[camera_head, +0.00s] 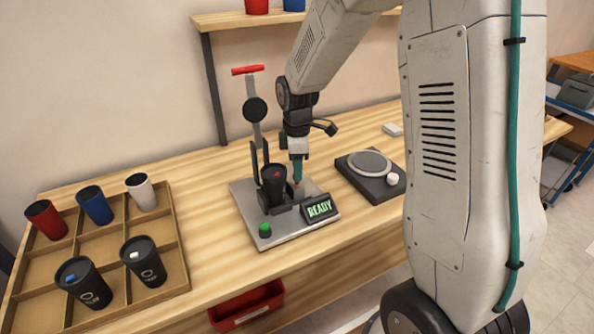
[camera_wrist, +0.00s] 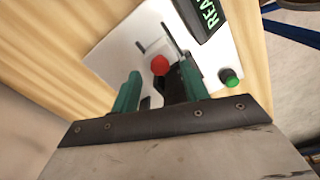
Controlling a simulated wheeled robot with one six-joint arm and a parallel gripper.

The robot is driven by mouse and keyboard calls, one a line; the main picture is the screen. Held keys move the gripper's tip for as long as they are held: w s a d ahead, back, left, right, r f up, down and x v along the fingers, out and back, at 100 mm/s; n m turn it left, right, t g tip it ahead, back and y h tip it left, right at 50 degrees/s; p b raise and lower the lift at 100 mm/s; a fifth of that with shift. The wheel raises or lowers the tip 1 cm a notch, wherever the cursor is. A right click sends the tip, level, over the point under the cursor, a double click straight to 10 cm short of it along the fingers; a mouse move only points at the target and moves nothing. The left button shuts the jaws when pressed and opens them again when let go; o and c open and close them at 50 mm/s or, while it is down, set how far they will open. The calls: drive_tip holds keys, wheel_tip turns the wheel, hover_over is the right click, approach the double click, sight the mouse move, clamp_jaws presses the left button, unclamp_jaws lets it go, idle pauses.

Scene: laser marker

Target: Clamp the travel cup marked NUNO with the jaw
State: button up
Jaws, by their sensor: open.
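A black travel cup (camera_head: 273,190) with a red spot on its lid stands in the marking machine (camera_head: 290,228), by the upright lever (camera_head: 252,105) with its red bar handle (camera_head: 247,70). No name is readable on it. My gripper (camera_head: 297,175) points down just right of the cup, its teal fingers close to the cup's rim. In the wrist view my gripper (camera_wrist: 158,82) has its two teal fingers apart, with a round red part (camera_wrist: 160,65) showing beyond and between them. Whether the fingers touch anything is hidden. The jaw itself is hard to make out.
The machine has a READY display (camera_head: 320,208) and a green button (camera_head: 265,230). A divided wooden tray (camera_head: 110,235) at left holds several cups. A dark round-topped device (camera_head: 370,178) stands at right. A red bin (camera_head: 247,307) is below the front edge.

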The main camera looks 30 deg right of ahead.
sight(293, 185)
drive_tip(key=shift+f, duration=1)
clamp_jaws()
drive_tip(key=shift+a, duration=0.7)
unclamp_jaws()
wheel_tip(293, 185, up, 8)
